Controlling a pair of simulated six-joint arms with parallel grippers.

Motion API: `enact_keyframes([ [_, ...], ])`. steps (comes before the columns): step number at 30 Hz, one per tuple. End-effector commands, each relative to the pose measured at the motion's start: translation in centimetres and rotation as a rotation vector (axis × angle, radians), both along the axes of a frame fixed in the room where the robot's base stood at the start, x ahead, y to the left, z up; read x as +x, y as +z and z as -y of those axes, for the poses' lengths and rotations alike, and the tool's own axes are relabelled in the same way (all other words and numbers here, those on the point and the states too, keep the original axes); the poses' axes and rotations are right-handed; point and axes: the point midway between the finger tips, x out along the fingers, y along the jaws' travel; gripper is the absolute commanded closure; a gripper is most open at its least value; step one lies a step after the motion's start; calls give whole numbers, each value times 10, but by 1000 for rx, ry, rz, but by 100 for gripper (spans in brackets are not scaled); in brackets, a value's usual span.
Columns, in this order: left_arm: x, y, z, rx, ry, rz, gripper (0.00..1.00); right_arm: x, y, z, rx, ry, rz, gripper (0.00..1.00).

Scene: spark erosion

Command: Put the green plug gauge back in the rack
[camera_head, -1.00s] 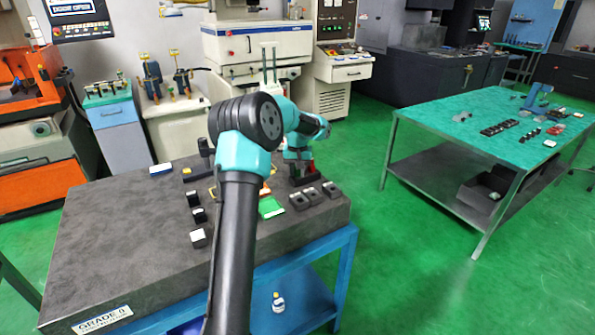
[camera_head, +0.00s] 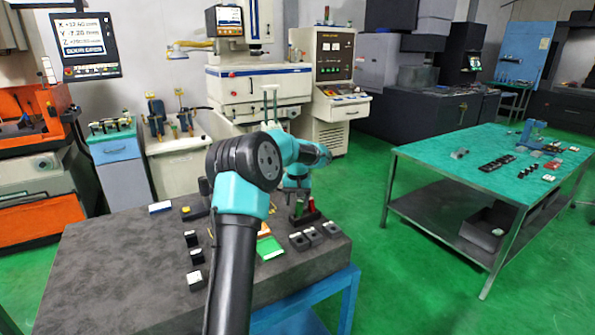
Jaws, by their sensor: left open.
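A small green piece that looks like the green plug gauge (camera_head: 299,209) stands upright at the dark rack (camera_head: 305,219) on the right part of the stone slab. A red gauge (camera_head: 311,206) stands just right of it. My left gripper (camera_head: 296,196) is open, pointing down directly above the green piece. Its fingertips are small and dark, and I cannot tell whether they still touch the gauge. How deep the gauge sits in the rack is too small to tell. My right gripper is not in view.
The grey stone slab (camera_head: 120,255) carries several black blocks left of my arm and three dark blocks (camera_head: 316,235) in front of the rack. A green and white item (camera_head: 268,248) lies near them. A green-topped table (camera_head: 440,150) stands apart at right.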

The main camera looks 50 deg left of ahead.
Motion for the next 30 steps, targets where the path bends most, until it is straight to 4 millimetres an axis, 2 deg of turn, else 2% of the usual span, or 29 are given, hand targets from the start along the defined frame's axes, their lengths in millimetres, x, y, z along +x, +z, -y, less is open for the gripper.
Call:
enact_keyframes([
  [6, 1, 44, 0, 1, 0, 4, 43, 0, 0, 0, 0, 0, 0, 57],
  [18, 1, 115, 0, 0, 0, 4, 43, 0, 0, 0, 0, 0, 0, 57],
  [23, 0, 129, 0, 0, 0, 1, 43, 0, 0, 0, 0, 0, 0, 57],
  [30, 0, 131, 0, -1, -1, 0, 43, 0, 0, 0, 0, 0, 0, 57],
])
